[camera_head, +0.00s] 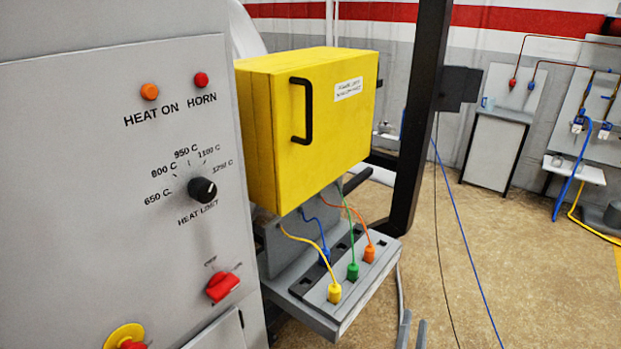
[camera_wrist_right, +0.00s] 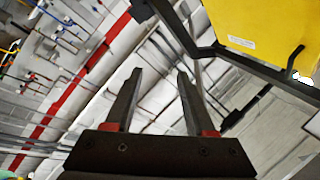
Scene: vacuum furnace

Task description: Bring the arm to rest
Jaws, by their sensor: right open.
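My right gripper (camera_head: 413,320) shows only as two grey fingertips at the bottom edge of the head view, right of the plug shelf and over the floor. In the right wrist view my right gripper (camera_wrist_right: 160,72) has its two dark fingers apart with nothing between them. It is open and empty. The rest of my right arm is out of the head view. My left gripper is in neither view.
The yellow box (camera_head: 314,125) with a black handle hangs above the socket shelf (camera_head: 345,318) with several coloured plugs. The grey control panel (camera_head: 110,230) fills the left. A black post (camera_head: 422,110) stands right of the box. Open floor (camera_head: 450,290) lies to the right.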

